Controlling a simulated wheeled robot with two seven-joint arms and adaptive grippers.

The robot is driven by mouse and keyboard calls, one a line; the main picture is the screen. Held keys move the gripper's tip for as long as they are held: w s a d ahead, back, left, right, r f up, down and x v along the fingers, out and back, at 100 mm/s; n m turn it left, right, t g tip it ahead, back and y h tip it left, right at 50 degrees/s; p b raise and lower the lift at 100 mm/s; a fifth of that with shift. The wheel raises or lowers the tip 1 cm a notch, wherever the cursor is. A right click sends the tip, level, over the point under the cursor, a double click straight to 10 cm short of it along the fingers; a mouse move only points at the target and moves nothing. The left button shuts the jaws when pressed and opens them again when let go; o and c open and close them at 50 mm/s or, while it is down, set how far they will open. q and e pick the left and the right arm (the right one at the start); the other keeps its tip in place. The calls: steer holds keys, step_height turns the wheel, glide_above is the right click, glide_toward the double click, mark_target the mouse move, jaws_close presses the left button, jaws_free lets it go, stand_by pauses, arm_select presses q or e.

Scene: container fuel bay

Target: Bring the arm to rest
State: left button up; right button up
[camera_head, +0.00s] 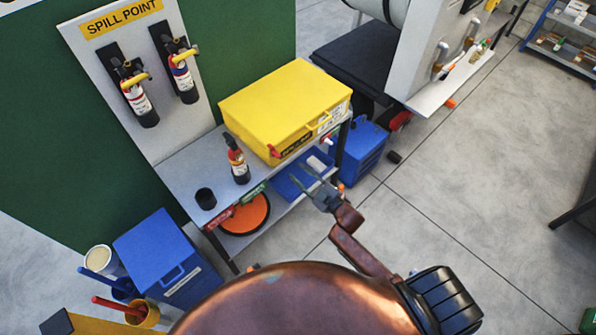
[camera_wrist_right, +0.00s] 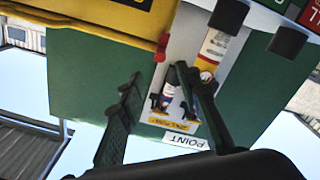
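My right arm (camera_head: 353,247) reaches forward from the bottom of the head view. Its gripper (camera_head: 300,172) is in front of the workbench, near the lower shelf and below the yellow box. The two fingers are apart, with nothing held between them. In the right wrist view the same gripper (camera_wrist_right: 157,76) is spread, and the green wall and spill board show behind it. My left gripper is not in view.
Blue tray (camera_head: 292,184) is on the lower shelf. Blue bins (camera_head: 160,250) (camera_head: 362,148) flank the bench. Floor (camera_head: 450,200) at right is clear.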

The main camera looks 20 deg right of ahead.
steer(key=s+d+f+m+g+h, duration=0.2)
steer(key=s+d+f, duration=0.1)
steer(key=f, duration=0.6)
steer(key=s+d+f+m+g+h, duration=0.1)
steer(key=s+d+f, duration=0.15)
steer(key=f, duration=0.75)
steer(key=s+d+f+m+g+h+b, duration=0.1)
steer(key=s+d+f+m+g, duration=0.15)
steer(key=s+f, duration=0.6)
steer(key=s+d+f+m+g+h+b, duration=0.1)
steer(key=s+f+g+h, duration=0.15)
steer(key=s+f, duration=0.6)
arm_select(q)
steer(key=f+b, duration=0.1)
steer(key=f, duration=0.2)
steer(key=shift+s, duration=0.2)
arm_select(e)
steer(key=s+f+m+g, duration=0.1)
steer(key=s+f+g, duration=0.1)
steer(key=s+f, duration=0.4)
steer(key=s+a+f+g, duration=0.1)
steer(key=s+f+g, duration=0.2)
steer(key=s+f, duration=0.4)
steer(key=s+a+f+m+g, duration=0.1)
steer(key=s+f+g, duration=0.2)
steer(key=s, duration=1.7)
step_height(320, 180, down, 4)
steer(key=shift+s+r+m, duration=0.1)
steer(key=shift+s+m, duration=0.05)
steer(key=shift+m, duration=0.2)
